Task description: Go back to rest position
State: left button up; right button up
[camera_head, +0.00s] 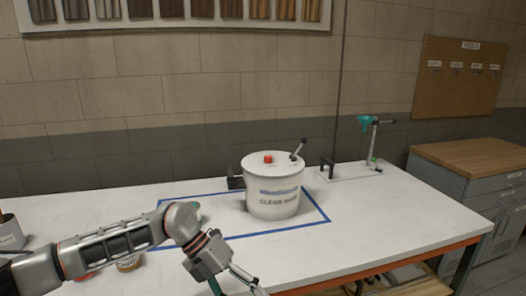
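My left arm reaches in from the left, and its gripper (238,287) hangs low over the front of the white table (375,225). Its two fingers are spread apart, with nothing visible between them; the lowest part is cut by the picture's bottom edge. The gripper is in front of and to the left of a white bucket (273,205), apart from it. The bucket stands upright with its lid on, inside a blue tape outline (285,231). My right gripper is not in view.
A stand with a teal top (374,130) is at the back right. The table's right part is clear. A wood-topped cabinet (475,157) stands beyond.

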pick_arm(q)
jog(key=s+d+r+n+t+h, duration=0.1)
jog(key=s+d+r+n+h, duration=0.15)
jog(key=s+d+h, duration=0.35)
jog(key=s+d+r+n+h, duration=0.1)
jog(key=d+r+n+h, duration=0.2)
jog(key=d, duration=0.5)
jog(key=w+a+f+n+t, duration=0.3)
jog(key=w+a+n+t, duration=0.3)
jog(key=n+t, duration=0.8)
jog(key=s+a+f+n+t+y, duration=0.2)
jog(key=a+f+n+t+y, duration=0.2)
jog(key=a+f+n+y, duration=0.55)
jog(key=s+a+f+n+g+y, duration=0.4)
jog(key=s+a+f, duration=0.9)
jog(key=f, duration=0.4)
jog(key=shift+s+a+f+n+g, duration=0.35)
jog(key=shift+a+n+g, duration=0.25)
jog(key=shift+a+n, duration=0.3)
jog(key=shift+d+y, duration=0.1)
jog(key=shift+y, duration=0.15)
